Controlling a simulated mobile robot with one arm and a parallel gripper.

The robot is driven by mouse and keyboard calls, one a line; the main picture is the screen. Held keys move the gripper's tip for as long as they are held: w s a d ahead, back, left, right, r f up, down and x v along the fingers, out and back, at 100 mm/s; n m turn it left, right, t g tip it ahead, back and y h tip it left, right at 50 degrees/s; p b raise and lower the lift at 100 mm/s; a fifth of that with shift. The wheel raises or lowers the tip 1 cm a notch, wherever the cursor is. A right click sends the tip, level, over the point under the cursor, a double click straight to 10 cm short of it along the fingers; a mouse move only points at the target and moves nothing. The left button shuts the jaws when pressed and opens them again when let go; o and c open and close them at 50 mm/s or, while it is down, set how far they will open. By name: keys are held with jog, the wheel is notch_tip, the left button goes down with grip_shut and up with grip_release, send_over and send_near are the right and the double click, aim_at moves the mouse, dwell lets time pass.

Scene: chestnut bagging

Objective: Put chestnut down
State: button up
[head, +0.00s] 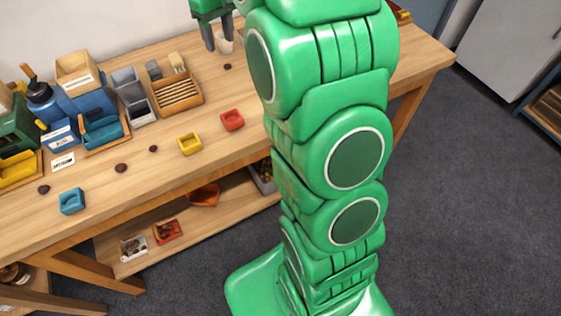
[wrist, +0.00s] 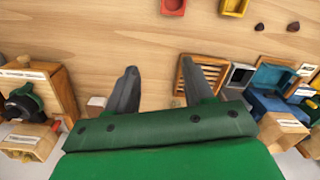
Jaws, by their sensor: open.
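My gripper (head: 212,40) is over the back of the bench, its fingers pointing down. In the wrist view the two fingers (wrist: 158,68) stand wide apart, with bare wood between them and nothing held. A dark chestnut (head: 227,66) lies on the bench just in front of the gripper in the head view. I cannot make this chestnut out in the wrist view. Other chestnuts lie further left on the bench, one near the yellow tray (head: 153,149), one at the middle (head: 121,167) and one near the left end (head: 43,189). Two show at the wrist view's upper right (wrist: 259,27).
A slatted wooden box (head: 176,97), grey bins (head: 137,103) and blue bins (head: 88,108) line the back. Small red (head: 232,120), yellow (head: 190,144) and blue (head: 72,201) trays stand along the front. Bare wood lies between.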

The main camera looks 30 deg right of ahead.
jog(key=s+a+m, duration=0.1)
jog(key=s+a, duration=0.1)
jog(key=s, duration=1.8)
jog(key=s+a+f+m+g, duration=0.1)
jog(key=s+a+m, duration=0.1)
jog(key=s, duration=1.7)
jog(key=shift+s+a+f+m, duration=0.15)
jog(key=shift+s+a+m, duration=0.15)
jog(key=shift+s, duration=0.05)
jog(key=shift+w, duration=0.1)
